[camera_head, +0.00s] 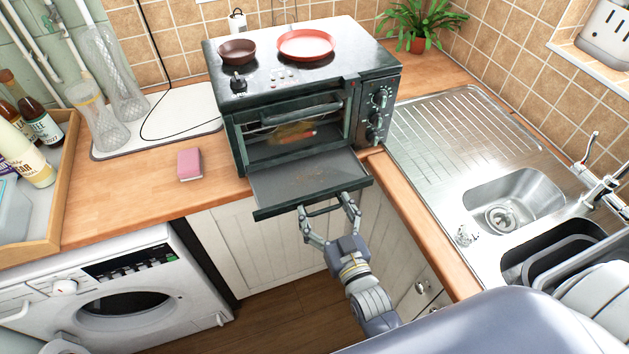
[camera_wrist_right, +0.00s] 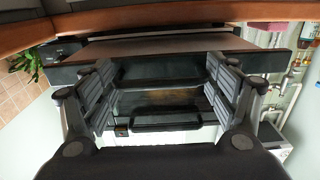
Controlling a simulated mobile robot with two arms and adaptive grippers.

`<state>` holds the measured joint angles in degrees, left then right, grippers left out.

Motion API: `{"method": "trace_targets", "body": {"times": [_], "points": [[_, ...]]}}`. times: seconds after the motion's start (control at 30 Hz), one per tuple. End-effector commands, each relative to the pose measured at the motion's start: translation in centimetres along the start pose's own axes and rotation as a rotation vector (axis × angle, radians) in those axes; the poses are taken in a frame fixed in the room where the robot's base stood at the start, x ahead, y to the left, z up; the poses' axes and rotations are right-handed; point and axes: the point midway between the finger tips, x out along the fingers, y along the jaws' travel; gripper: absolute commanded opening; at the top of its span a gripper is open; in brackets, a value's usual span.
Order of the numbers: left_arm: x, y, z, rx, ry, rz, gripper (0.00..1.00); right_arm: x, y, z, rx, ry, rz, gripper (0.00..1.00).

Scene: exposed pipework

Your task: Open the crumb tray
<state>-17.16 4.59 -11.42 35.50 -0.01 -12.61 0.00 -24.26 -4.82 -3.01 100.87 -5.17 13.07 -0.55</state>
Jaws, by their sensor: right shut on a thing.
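The crumb tray (camera_head: 275,183) is a flat grey tray with a dark front edge. It sticks well out from under the dark toaster oven (camera_head: 225,98), over the counter edge. My right gripper (camera_head: 327,207) is at the tray's front, its two fingers at either end of the dark tray handle (camera_head: 321,209), shut on it. In the right wrist view the fingers (camera_wrist_right: 160,82) stand on both sides of the handle area, wide apart. The oven's glass door looks closed, with something orange-brown visible inside.
A brown bowl (camera_head: 237,51) and a red plate (camera_head: 306,44) sit on the oven. A pink sponge (camera_head: 189,164) lies on the counter to its left. The sink (camera_head: 513,197) is to the right, a washing machine (camera_head: 120,298) lower left. Floor shows below the tray.

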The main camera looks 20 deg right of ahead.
Motion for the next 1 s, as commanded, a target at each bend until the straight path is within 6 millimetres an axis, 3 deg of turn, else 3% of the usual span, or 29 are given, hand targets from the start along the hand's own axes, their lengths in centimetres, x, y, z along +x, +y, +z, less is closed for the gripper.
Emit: {"method": "trace_targets", "body": {"times": [0.1,0.3,0.77,0.8,0.87,1.0], "points": [[-1.0,0.0,-0.1,0.000,0.000,0.000,0.40,-2.7,0.0,-0.1,-0.004,-0.005,-0.001,0.37],[-1.5,0.0,-0.1,0.001,0.000,0.000,0.40,-5.2,0.0,0.0,-0.004,-0.001,-0.001,0.37],[-1.6,0.0,-0.1,0.001,0.000,0.001,0.40,-5.9,0.0,0.0,-0.005,0.001,-0.001,0.37],[-1.6,0.0,-0.1,0.001,0.000,0.001,0.40,-5.8,0.0,0.0,-0.005,0.001,-0.001,0.87],[-1.6,0.0,-0.1,0.002,0.000,0.001,0.40,-5.8,0.0,0.0,-0.004,0.001,-0.001,1.00],[-1.6,0.0,-0.1,0.001,0.000,0.001,0.40,-5.8,0.0,0.0,-0.003,0.001,0.000,1.00]]}}
